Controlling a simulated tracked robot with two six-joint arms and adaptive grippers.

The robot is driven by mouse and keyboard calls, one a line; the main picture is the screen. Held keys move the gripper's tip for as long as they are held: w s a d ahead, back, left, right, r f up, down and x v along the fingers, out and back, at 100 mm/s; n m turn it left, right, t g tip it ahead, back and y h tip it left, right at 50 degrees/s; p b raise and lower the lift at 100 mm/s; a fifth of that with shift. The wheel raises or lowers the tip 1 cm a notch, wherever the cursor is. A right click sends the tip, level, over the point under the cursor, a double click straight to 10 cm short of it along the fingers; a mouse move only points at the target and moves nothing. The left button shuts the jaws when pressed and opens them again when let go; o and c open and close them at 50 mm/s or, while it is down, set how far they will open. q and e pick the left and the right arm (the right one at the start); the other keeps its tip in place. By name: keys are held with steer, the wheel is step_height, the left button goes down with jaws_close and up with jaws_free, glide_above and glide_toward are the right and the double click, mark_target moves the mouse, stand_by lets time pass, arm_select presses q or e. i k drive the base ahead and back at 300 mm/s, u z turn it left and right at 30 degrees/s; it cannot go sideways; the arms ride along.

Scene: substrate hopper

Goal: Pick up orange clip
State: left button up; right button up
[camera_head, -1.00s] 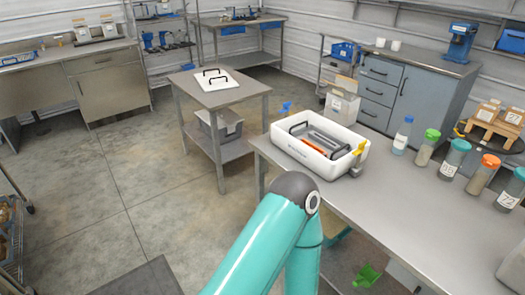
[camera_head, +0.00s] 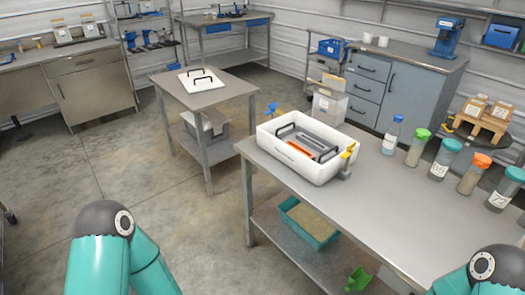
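A white tub (camera_head: 277,159) with black handles stands on the near workbench. A long orange piece (camera_head: 300,151) lies inside it beside dark grey parts; I cannot tell if it is a clip. A yellow-orange clip-like piece (camera_head: 348,154) is at the tub's right corner, close to its rim. A small blue piece (camera_head: 272,109) shows behind the tub's far left corner. Neither of my grippers is in view. Only teal arm links of mine show, at the bottom left and the bottom right, both apart from the tub.
The workbench (camera_head: 370,215) is bare in front of the tub. Several capped bottles, one with a green cap (camera_head: 418,148), line its right side. A teal bin (camera_head: 309,222) of substrate and a green scoop (camera_head: 358,280) are on the shelf below. A side table (camera_head: 208,98) holds a white lid (camera_head: 201,79).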

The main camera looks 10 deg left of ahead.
mark_target(298, 148)
steer(key=u, duration=0.35)
steer(key=k, duration=0.45)
steer(key=u, duration=0.4)
steer(key=i, duration=1.55)
steer(key=z, duration=0.5)
